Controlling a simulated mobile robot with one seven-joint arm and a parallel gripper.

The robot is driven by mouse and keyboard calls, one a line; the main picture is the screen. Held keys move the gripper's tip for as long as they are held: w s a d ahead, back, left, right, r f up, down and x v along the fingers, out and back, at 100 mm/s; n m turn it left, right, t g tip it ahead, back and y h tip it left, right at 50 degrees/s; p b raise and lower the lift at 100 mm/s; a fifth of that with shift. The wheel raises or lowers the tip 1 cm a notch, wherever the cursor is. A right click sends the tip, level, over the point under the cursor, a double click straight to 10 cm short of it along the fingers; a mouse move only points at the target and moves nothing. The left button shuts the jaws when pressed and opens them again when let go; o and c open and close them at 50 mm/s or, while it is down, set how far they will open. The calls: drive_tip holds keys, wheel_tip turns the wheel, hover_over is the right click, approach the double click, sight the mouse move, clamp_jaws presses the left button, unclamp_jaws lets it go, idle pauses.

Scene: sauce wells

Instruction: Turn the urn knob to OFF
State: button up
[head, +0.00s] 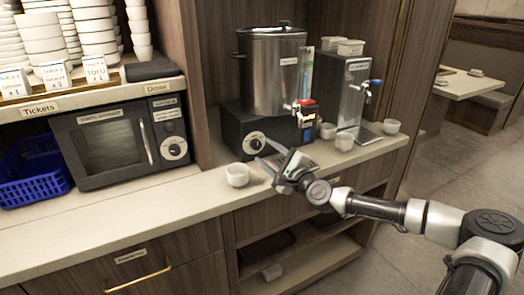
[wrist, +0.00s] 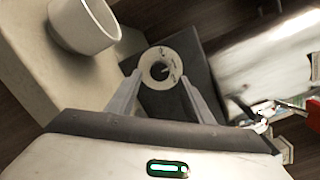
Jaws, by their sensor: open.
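The steel urn (head: 273,75) stands on a black base (head: 234,131) on the counter in the head view. Its knob (head: 256,143), a pale dial with a dark centre, is on the base's front face. My gripper (head: 266,153) is open just in front of the knob. In the wrist view the knob (wrist: 161,68) shows between the two spread fingertips of my gripper (wrist: 159,80), apart from them or nearly so; contact cannot be told. The dial's marks are too small to read.
A white cup (head: 237,175) sits on the counter left of my gripper, also close in the wrist view (wrist: 84,25). A red-handled tap (head: 303,109) is right of the knob. More cups (head: 344,141) and a steel dispenser (head: 343,90) stand to the right; a microwave (head: 122,141) is left.

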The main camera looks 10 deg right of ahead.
sight(258, 145)
drive_tip(key=shift+x, duration=1.5)
drive_tip(key=shift+c, duration=0.2)
drive_tip(key=c, duration=1)
drive_tip(key=shift+n, duration=0.3)
drive_tip(key=shift+n+b, duration=0.65)
drive_tip(key=shift+n, duration=0.25)
drive_tip(key=n+b, duration=0.1)
drive_tip(key=n, duration=0.2)
drive_tip(key=shift+g, duration=0.3)
drive_tip(key=n, duration=0.3)
drive_tip(key=n+h+b, duration=0.1)
drive_tip(key=n, duration=0.1)
drive_tip(key=shift+r+n, duration=0.2)
drive_tip(key=shift+n, duration=0.2)
